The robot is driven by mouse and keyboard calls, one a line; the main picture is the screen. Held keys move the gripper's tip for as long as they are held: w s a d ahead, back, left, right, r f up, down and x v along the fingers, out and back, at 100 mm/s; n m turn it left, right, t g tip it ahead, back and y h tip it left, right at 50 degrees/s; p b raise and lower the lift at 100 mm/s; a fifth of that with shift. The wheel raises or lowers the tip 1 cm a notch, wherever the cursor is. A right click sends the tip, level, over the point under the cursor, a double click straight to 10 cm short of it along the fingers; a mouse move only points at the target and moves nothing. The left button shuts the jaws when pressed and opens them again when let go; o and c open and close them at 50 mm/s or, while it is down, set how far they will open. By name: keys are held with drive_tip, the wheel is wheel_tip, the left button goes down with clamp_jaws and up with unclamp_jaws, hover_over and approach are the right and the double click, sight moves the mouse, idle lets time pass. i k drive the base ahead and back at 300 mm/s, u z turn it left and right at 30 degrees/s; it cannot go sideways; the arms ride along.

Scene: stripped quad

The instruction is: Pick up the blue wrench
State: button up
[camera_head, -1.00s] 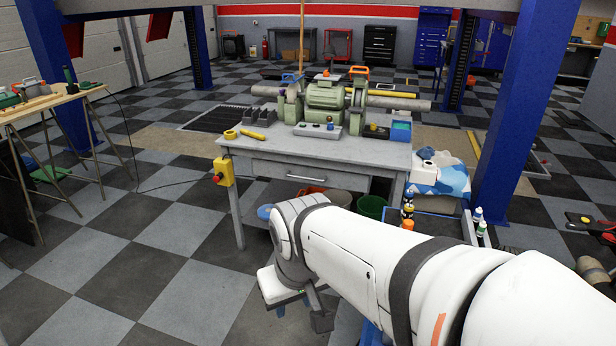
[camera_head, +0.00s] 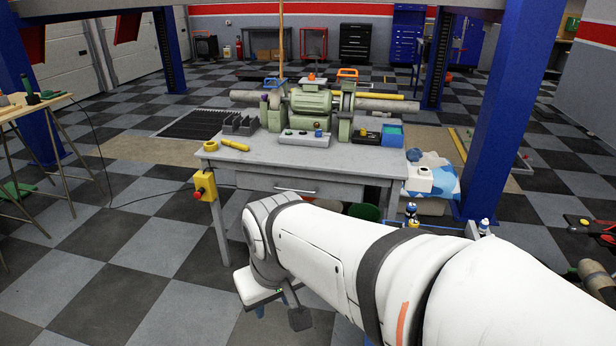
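I cannot make out a blue wrench anywhere in the view. My gripper (camera_head: 282,312) hangs low at the end of my white arm, over the checkered floor in front of the grey workbench (camera_head: 300,160). A dark finger-like part shows at its right side, but the fingers are too small and partly hidden to tell open from shut. A small bit of blue shows just below the wrist; I cannot tell what it is.
The bench carries a green grinding machine (camera_head: 311,103), a yellow tool (camera_head: 235,145) and a blue bin (camera_head: 392,134). A yellow switch box (camera_head: 205,186) hangs on its left. A blue post (camera_head: 505,110) stands right.

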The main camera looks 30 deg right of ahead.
sight(411, 210)
drive_tip(key=u, duration=0.1)
drive_tip(key=i, duration=3)
drive_tip(key=z, duration=4.35)
drive_tip(key=i, duration=1.05)
drive_tip(key=z, duration=0.05)
